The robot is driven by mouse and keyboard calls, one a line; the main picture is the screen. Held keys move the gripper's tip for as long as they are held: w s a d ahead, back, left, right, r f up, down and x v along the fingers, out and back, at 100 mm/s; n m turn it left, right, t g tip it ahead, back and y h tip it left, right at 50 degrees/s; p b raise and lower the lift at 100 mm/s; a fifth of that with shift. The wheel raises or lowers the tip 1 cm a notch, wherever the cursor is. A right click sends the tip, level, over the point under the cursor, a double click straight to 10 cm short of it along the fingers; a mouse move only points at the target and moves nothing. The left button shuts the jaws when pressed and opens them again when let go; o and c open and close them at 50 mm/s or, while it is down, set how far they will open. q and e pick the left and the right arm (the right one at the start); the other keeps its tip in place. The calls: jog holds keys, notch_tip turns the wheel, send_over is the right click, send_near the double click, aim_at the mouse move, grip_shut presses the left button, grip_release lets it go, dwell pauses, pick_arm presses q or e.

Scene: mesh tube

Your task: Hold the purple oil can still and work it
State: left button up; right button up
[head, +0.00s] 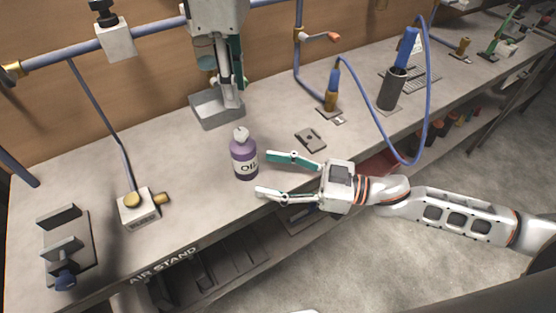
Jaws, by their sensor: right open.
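The purple oil can (244,160) stands upright on the grey workbench, near its front edge. It has a pale cap and a white label reading "OIL". My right gripper (275,175) reaches in from the right, low over the bench edge. Its two teal-padded fingers are spread open and point at the can, with their tips just to its right; whether they touch it I cannot tell. My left gripper (230,100) hangs down from the top, behind the can and over a grey tray. Its fingers overlap in this view, so their opening is unclear.
The grey tray (217,112) stands behind the can. A block with brass fittings (139,207) and a clamp-like fixture (66,250) are at left. A flat dark plate (310,140) and a blue-handled tool in a dark holder (392,90) are at right.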

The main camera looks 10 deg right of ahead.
aim_at(240, 131)
jog(key=shift+w+d+r+m, duration=0.15)
jog(key=shift+w+d+r, duration=0.15)
jog(key=shift+w, duration=0.2)
jog(key=shift+w+d+r+m, duration=0.15)
jog(key=shift+w+d, duration=0.15)
jog(key=shift+w, duration=0.2)
jog(key=shift+w+a+r, duration=0.1)
jog(key=shift+w, duration=0.15)
jog(key=shift+x, duration=3.7)
jog(key=shift+w, duration=0.1)
jog(key=c, duration=1.4)
pick_arm(q)
jog(key=shift+o, duration=1.3)
notch_tip(240, 131, down, 10)
jog(key=m, duration=0.7)
jog(key=shift+r+m, duration=0.25)
jog(key=shift+m, duration=0.05)
